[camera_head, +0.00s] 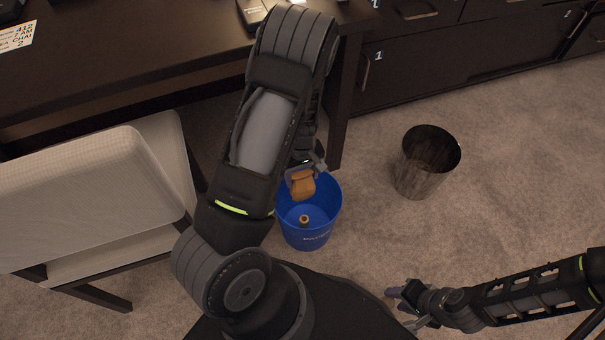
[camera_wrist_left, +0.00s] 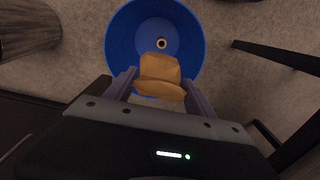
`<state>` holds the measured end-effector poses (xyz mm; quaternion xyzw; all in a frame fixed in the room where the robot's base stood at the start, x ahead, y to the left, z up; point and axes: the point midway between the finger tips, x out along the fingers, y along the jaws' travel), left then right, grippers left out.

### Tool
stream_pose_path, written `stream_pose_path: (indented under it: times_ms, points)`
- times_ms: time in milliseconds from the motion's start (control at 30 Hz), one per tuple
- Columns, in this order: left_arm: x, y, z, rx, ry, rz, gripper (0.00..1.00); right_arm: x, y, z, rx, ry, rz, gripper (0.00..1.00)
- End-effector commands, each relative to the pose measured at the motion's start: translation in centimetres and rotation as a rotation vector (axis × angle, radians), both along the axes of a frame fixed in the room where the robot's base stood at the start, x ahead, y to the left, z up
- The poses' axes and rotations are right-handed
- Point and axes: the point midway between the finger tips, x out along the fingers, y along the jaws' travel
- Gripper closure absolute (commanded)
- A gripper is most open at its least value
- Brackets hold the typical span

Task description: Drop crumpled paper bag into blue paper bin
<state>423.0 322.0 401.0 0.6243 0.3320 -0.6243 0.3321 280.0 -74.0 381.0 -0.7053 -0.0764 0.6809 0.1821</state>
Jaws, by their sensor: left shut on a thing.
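The crumpled paper bag (camera_head: 302,185) is brown and held by my left gripper (camera_head: 302,170) over the blue paper bin. In the left wrist view the bag (camera_wrist_left: 158,76) sits between the two fingers of the gripper (camera_wrist_left: 160,88). The blue paper bin (camera_head: 324,226) stands on the carpet below the bag; its open mouth also shows in the left wrist view (camera_wrist_left: 124,42). A small round brown item (camera_head: 304,219) lies inside the bin. My right gripper (camera_head: 408,305) is low at the bottom right, away from the bin, with its fingers apart and nothing visible between them.
A dark woodgrain bin (camera_head: 427,165) stands to the right. A pale upholstered chair (camera_head: 90,190) is at the left. A dark desk (camera_head: 120,60) and drawer cabinets (camera_head: 420,60) line the back. Carpet between the two bins is clear.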

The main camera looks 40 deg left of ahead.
Motion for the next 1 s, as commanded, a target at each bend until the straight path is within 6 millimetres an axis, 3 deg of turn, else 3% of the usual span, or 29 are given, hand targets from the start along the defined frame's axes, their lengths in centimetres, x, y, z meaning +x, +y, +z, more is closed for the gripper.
stream_pose_path:
  times_ms: [400,867,900,1000]
  points:
    - [0.0,0.0,-4.9,0.000,0.000,0.000,0.92,0.3,-0.3,-4.6,-0.005,-0.004,-0.010,0.64]
    - [0.0,0.0,-5.4,0.000,0.000,-0.001,0.92,0.6,-0.6,-5.1,-0.009,-0.009,-0.017,0.64]
    - [0.0,0.0,-5.4,0.000,0.000,-0.001,0.34,0.6,-0.6,-5.1,-0.009,-0.009,-0.017,0.64]
    - [0.0,0.0,-5.4,0.000,0.000,-0.001,0.25,0.6,-0.6,-5.1,-0.009,-0.009,-0.017,0.64]
